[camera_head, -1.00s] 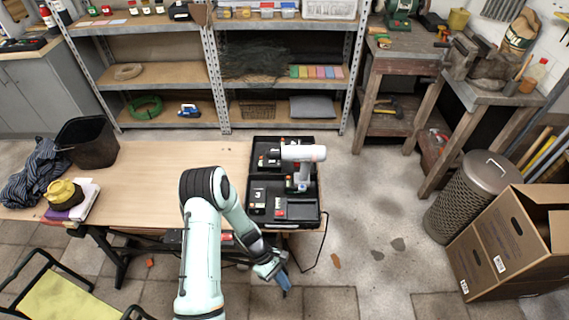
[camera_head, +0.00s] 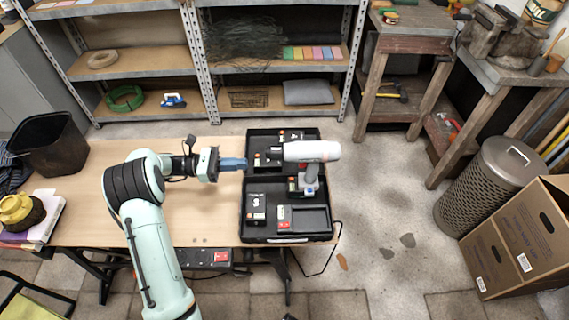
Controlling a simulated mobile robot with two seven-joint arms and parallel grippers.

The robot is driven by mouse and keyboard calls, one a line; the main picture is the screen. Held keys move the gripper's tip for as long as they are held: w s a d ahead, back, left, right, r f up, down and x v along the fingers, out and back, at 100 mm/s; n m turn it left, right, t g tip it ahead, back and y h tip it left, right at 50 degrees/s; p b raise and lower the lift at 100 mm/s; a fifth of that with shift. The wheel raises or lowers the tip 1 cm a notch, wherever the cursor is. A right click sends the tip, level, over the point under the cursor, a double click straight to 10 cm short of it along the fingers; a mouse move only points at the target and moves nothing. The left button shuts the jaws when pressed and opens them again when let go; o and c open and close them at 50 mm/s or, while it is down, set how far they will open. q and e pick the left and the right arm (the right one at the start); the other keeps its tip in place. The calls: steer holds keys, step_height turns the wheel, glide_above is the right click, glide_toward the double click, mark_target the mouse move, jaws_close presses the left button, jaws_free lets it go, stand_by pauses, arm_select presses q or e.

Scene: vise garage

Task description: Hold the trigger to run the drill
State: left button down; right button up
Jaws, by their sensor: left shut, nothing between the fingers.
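A white and grey cordless drill (camera_head: 311,154) stands in the open black tool case (camera_head: 286,238) at the right end of the wooden table. Its body lies level with the chuck toward the left, and its grip points down into the case. The trigger is too small to make out. My left gripper (camera_head: 243,164) is shut and empty. Its blue fingertips are at the case's left edge, pointing right, a short gap left of the drill's chuck. My right gripper is not in view.
The case also holds batteries and small parts. Cardboard boxes (camera_head: 515,240) and a metal bin (camera_head: 485,190) stand right.

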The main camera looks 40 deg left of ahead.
arm_select(q)
steer(key=shift+d, duration=0.2)
steer(key=x, duration=1.4)
steer(key=shift+b, duration=0.4)
